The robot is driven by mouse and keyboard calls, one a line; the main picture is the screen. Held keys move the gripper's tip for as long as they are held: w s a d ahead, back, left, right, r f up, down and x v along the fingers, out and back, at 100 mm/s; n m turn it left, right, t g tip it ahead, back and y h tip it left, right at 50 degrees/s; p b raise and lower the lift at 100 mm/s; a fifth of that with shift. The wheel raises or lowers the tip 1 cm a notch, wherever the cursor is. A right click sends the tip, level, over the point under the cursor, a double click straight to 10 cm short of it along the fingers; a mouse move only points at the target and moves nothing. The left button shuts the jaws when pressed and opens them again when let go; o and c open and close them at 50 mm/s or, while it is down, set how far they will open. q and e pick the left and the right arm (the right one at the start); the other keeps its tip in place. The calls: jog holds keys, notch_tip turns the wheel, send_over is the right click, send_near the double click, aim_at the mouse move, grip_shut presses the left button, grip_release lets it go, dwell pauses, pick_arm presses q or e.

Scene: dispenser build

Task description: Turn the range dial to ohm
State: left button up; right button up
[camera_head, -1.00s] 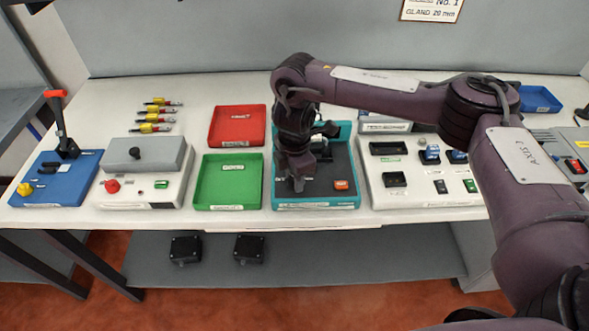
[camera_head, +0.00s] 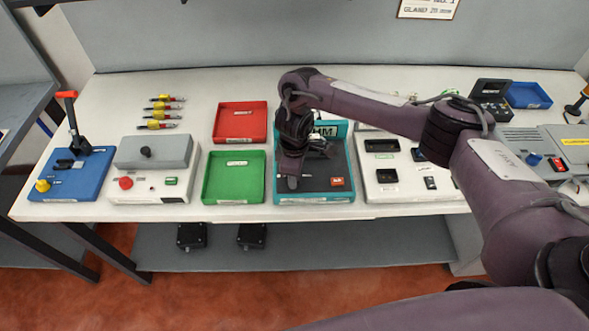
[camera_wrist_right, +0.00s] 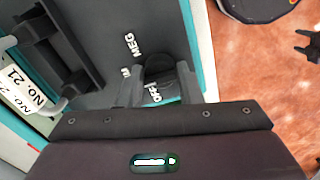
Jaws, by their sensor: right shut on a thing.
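The teal-edged tester (camera_head: 313,199) with a dark grey top stands at mid-bench. My right gripper (camera_head: 291,182) points down at the left part of that top and hides the range dial in the head view. In the right wrist view the gripper (camera_wrist_right: 160,85) is shut on the black dial (camera_wrist_right: 158,66), with a finger on either side. The lettering OFF (camera_wrist_right: 154,94) and MEG (camera_wrist_right: 130,44) shows beside it; another label between them is mostly covered by a finger. The dial's exact pointing cannot be told. My left gripper is out of view.
A red-orange switch (camera_head: 337,182) sits right of the gripper on the tester. A green tray (camera_head: 210,197) and a red tray (camera_head: 224,132) are at left. A white panel (camera_head: 410,192) stands close at right. A black bracket (camera_wrist_right: 62,50) is near the dial.

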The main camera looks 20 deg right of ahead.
jog(key=shift+w, duration=0.1)
dwell(0.4)
jog(key=o, duration=1)
jog(key=shift+c, duration=0.2)
jog(key=shift+r, duration=0.15)
notch_tip(320, 180, up, 8)
jog(key=shift+f+p, duration=0.2)
jog(key=shift+p, duration=0.55)
